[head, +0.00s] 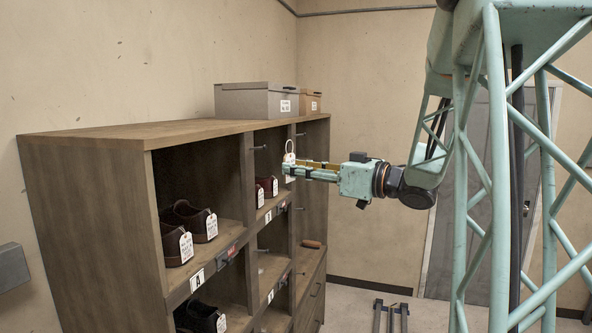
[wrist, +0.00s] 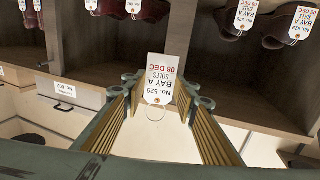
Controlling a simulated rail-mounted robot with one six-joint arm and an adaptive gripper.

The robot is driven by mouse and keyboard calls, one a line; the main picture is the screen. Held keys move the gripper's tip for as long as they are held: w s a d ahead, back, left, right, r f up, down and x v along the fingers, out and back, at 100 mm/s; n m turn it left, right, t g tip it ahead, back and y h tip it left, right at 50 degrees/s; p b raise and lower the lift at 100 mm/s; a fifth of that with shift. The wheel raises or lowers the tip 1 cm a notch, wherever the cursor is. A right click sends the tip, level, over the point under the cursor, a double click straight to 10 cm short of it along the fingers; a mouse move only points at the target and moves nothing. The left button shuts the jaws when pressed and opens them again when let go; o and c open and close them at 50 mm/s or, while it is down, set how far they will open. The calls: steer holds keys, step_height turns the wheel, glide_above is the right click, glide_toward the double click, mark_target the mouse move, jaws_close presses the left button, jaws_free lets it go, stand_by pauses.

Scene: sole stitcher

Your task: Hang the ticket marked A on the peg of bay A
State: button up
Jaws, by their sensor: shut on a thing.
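My gripper (head: 291,171) is shut on a white paper ticket (head: 289,158) with a string loop on top, held up in front of the shelf unit. In the wrist view the ticket (wrist: 161,78) is between the fingertips (wrist: 160,90) and reads upside down "No. 529, BAY A, SOLES, 08 DEC". A plate marked A (head: 197,280) is on the shelf edge below the upper left bay. A thin peg (head: 258,148) sticks out from the post right of that bay, left of the ticket. The loop is apart from this peg.
The wooden shelf unit (head: 90,220) holds brown tagged shoes (head: 190,232) in bay A and dark red shoes (head: 266,190) in the bay beside it. Other pegs (head: 299,135) project from its posts. Boxes (head: 255,100) stand on top. Open air surrounds my gripper.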

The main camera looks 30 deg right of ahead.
steer(key=shift+w+a, duration=0.3)
steer(key=shift+w, duration=0.05)
stand_by(0.8)
steer(key=shift+w+a+f+b, duration=0.25)
steer(key=shift+w+a, duration=0.75)
steer(key=shift+w, duration=0.25)
steer(key=shift+w+a+f+b, duration=0.25)
steer(key=shift+w+a, duration=0.7)
steer(key=shift+w, duration=0.25)
steer(key=shift+w+a+f+b, duration=0.25)
steer(key=shift+w+a, duration=0.75)
steer(key=shift+w, duration=0.25)
steer(key=shift+w+f, duration=0.1)
steer(key=o, duration=0.8)
steer(key=shift+v, duration=6)
